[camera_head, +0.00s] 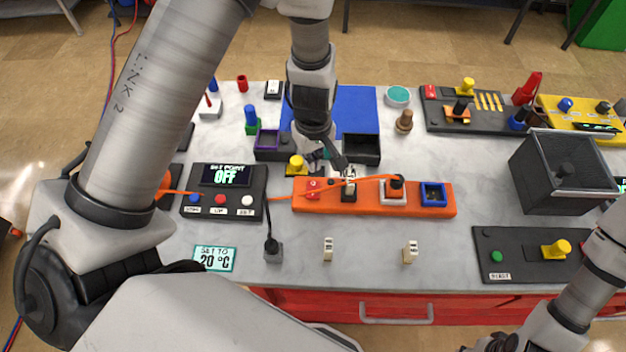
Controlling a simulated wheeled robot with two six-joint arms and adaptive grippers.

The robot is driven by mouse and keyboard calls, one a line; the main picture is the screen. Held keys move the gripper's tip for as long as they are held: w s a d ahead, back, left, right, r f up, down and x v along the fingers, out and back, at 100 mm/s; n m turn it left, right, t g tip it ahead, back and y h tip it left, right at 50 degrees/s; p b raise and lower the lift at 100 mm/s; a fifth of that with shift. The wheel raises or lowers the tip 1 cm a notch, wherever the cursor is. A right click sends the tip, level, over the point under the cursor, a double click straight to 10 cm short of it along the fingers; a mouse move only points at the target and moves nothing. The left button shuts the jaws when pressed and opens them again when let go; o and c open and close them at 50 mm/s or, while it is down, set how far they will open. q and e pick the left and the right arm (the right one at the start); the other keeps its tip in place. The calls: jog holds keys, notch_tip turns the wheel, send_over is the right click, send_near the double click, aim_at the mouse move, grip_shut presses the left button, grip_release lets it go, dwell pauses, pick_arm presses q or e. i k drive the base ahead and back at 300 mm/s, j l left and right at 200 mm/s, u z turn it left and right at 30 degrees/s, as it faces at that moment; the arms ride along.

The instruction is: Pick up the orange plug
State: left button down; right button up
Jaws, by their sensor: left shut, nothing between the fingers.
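An orange cable (283,198) runs from behind my left arm across to a black plug (397,182), seated in the white-rimmed socket of an orange power strip (329,207). I cannot tell for sure which end is the orange plug; an orange part (165,184) also shows at the left, mostly hidden by my arm. My left gripper (345,170) is shut and empty, pointing down at the strip's back edge near a white-and-black piece (349,190). I cannot tell whether it touches anything. My right gripper is at best partly visible at the bottom edge.
A control box reading OFF (225,190) stands at the left, a "20 °C" card (214,258) before it. A dark bin (560,172) and a black panel with a yellow knob (528,255) are at the right.

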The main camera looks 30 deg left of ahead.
aim_at(394, 189)
jog(key=k, duration=1)
